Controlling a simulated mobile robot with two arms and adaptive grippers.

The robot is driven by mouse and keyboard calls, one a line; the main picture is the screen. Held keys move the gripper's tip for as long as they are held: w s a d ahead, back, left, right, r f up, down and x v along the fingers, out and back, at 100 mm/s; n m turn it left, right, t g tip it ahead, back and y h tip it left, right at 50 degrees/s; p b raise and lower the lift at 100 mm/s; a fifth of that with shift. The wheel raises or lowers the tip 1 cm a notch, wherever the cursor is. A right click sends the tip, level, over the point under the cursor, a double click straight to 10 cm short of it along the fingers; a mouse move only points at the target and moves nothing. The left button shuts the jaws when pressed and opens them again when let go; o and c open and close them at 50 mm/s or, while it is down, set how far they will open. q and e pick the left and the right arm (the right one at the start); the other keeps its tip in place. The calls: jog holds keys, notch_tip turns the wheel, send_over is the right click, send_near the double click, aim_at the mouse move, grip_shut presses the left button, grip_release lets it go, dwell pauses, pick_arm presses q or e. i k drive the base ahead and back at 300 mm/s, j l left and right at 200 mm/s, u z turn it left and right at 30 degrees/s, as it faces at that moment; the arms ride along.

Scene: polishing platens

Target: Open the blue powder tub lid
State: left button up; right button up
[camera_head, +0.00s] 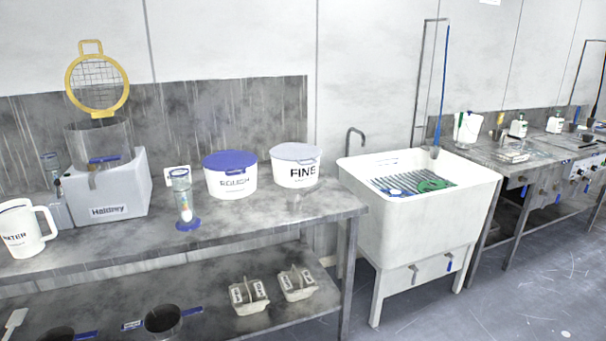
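A white tub marked ROUGH with a blue lid (230,160) stands on the grey workbench, left of the sink. The lid lies flat over the top of the tub (231,183) and looks closed. Beside it on the right is a second white tub marked FINE (297,175) with a grey-blue lid (296,152). Neither of my grippers shows in the head view.
The bench (270,214) also carries a white jug (22,232), a Haldrey machine (117,190) with a raised yellow-rimmed mesh guard (97,84), and a blue-based glass cylinder (182,195) near the ROUGH tub. A white sink (425,220) stands right. The bench front is clear.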

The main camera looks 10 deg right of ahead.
aim_at(225, 160)
jog(key=i+j, duration=0.2)
jog(key=i, duration=0.25)
jog(key=i+j, duration=0.2)
jog(key=i, duration=0.25)
jog(key=i+z, duration=0.05)
